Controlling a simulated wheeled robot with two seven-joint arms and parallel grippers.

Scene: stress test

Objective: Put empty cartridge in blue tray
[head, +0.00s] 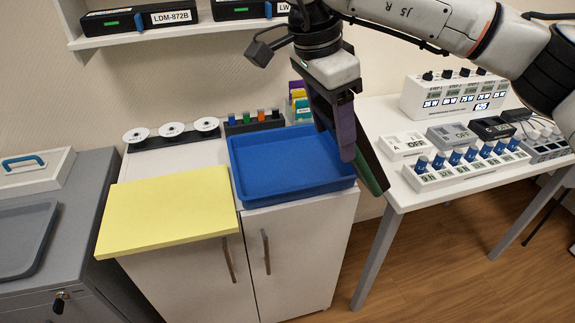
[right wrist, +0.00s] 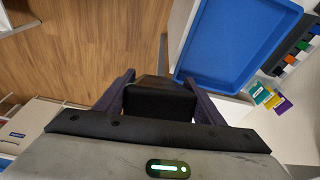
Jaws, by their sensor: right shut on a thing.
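My right gripper (head: 350,152) is above the right front edge of the blue tray (head: 260,191), pointing down. It is shut on a dark cartridge (head: 372,175), which shows a green strip along its lower edge. In the right wrist view the black cartridge (right wrist: 160,101) sits between the two purple fingers, apart from the tray (right wrist: 235,84) to its upper right. The tray is empty in the part that shows, and lies on the white cabinet. My left gripper is in neither view.
A yellow board (head: 165,212) lies left of the tray. White reels (head: 171,130) and a rack of small coloured-top items (head: 253,121) stand behind it. A table (head: 400,190) with several devices is to the right. A shelf (head: 140,38) with black cartridges hangs above.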

